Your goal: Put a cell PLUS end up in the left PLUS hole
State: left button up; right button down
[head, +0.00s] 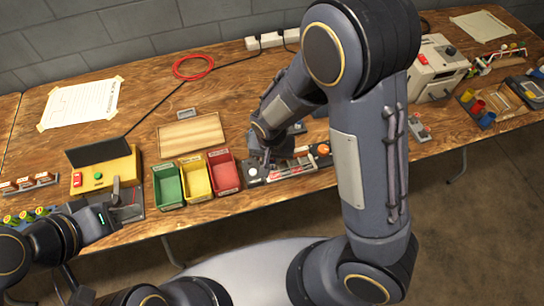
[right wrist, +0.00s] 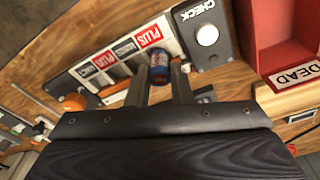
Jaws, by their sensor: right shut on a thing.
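The charger strip (right wrist: 122,55) shows in the right wrist view with red PLUS labels and pale labels between them. In the head view the charger (head: 292,168) lies right of the bins, partly behind my right arm. My right gripper (right wrist: 160,76) is shut on a blue cell (right wrist: 158,65) beside the PLUS label nearest the CHECK block. Its lower end and whether it touches the charger are hidden. In the head view my right gripper (head: 260,163) is over the charger's left end. My left gripper (head: 124,197) looks open and empty at the yellow box's front.
The CHECK block (right wrist: 207,35) has a round white button. Green (head: 168,186), yellow (head: 196,178) and red (head: 224,173) bins stand left of the charger; the red one is labelled DEAD. A yellow box (head: 105,172) stands further left.

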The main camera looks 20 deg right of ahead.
jog(key=shift+f+b, duration=1.05)
jog(key=shift+f, duration=0.05)
dwell(0.6)
jog(key=c, duration=1.2)
grip_release()
jog(key=shift+r, duration=0.1)
jog(key=shift+r+p, duration=2.9)
jog(key=shift+r, duration=0.6)
